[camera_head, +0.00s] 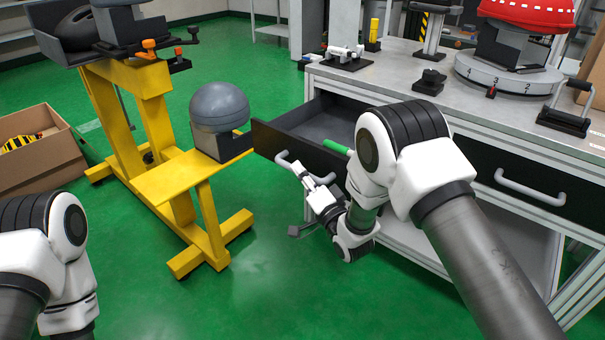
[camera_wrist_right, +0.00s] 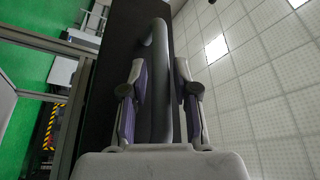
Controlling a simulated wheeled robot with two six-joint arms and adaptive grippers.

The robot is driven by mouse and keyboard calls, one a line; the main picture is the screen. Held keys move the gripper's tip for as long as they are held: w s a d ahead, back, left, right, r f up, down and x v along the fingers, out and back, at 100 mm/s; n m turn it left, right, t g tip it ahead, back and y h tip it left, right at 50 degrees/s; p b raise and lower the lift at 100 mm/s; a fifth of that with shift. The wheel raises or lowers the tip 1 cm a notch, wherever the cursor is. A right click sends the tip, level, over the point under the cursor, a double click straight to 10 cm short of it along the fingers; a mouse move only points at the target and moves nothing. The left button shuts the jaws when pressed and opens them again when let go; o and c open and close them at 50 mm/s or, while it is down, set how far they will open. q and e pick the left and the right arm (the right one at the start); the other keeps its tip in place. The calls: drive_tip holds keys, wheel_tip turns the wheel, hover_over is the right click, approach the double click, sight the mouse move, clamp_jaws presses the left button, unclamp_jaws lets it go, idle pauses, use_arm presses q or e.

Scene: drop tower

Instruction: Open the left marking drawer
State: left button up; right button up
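The left drawer (camera_head: 318,124) of the workbench is pulled out, and its grey inside shows. A green-handled item (camera_head: 336,147) shows at the drawer, partly hidden by my right arm. The drawer's grey bar handle (camera_head: 284,160) is on its dark front. My right gripper (camera_head: 312,183) is at this handle.
A yellow stand (camera_head: 185,180) with a grey dome (camera_head: 219,105) stands close left of the open drawer. The right drawer, with its handle (camera_head: 530,187), is closed. A red helmet (camera_head: 528,12) and several fixtures stand on the bench top. Green floor is clear in front.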

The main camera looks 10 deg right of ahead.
drive_tip(key=shift+s, duration=0.1)
drive_tip(key=v, duration=1.1)
drive_tip(key=shift+s+f, duration=0.2)
drive_tip(key=shift+s, duration=0.15)
drive_tip(key=shift+d, duration=0.2)
